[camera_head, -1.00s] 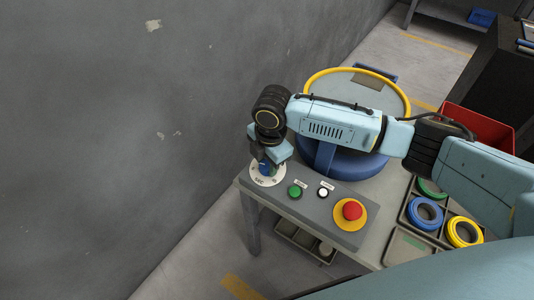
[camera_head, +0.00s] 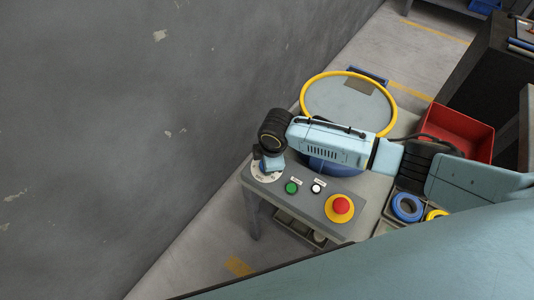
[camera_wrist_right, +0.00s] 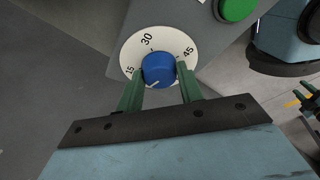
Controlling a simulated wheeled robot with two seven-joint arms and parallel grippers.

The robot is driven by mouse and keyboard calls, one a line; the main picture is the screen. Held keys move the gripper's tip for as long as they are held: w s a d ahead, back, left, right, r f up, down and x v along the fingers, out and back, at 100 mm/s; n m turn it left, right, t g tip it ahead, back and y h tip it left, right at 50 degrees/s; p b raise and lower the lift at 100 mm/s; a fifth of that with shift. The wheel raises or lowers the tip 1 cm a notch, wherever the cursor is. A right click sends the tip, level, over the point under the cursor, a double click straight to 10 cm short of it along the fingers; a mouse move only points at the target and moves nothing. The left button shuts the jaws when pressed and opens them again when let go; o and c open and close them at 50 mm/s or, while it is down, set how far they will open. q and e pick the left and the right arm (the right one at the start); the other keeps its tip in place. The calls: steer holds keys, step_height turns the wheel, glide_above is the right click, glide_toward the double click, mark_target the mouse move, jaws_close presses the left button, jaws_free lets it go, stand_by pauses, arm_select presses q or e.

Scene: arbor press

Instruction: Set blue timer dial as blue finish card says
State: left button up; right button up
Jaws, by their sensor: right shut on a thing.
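The blue timer knob (camera_wrist_right: 158,68) sits on a white dial face (camera_wrist_right: 133,52) marked 15, 30 and 45. A white mark shows on the knob's near side, at its lower left in the right wrist view. My right gripper (camera_wrist_right: 159,80) is shut on the knob, one green finger on each side. In the head view the right gripper (camera_head: 269,164) is over the dial face (camera_head: 262,178) at the panel's left corner and hides most of it. I cannot make out a blue finish card.
The grey panel (camera_head: 310,206) also has a green button (camera_head: 292,188), a white button (camera_head: 316,188) and a red stop button (camera_head: 341,205) on yellow. Behind are a yellow-rimmed round bin (camera_head: 340,100) and a red crate (camera_head: 465,135). A wall (camera_head: 150,120) stands at left.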

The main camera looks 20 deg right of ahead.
steer(key=m+p, duration=0.2)
steer(key=p, duration=0.1)
steer(key=shift+s+a+r+m+t, duration=0.1)
steer(key=shift+r+m+t, duration=0.1)
steer(key=shift+m+t, duration=0.15)
steer(key=shift+m+t+p, duration=0.25)
steer(key=shift+m+p, duration=0.75)
steer(key=shift+m, duration=0.05)
arm_select(q)
step_height(320, 180, up, 7)
steer(key=d+p, duration=0.1)
steer(key=d, duration=0.1)
steer(key=shift+r, duration=0.15)
arm_select(e)
steer(key=shift+f+m+h, duration=0.2)
steer(key=shift+m+h, duration=0.1)
steer(key=shift+m, duration=0.5)
steer(key=o, duration=1)
arm_select(q)
steer(key=shift+r+p, duration=1.9)
steer(key=shift+p, duration=0.1)
arm_select(e)
steer(key=shift+s+v, duration=0.1)
steer(key=shift+v, duration=3.25)
steer(key=shift+s+v, duration=0.15)
steer(key=shift+v, duration=3.2)
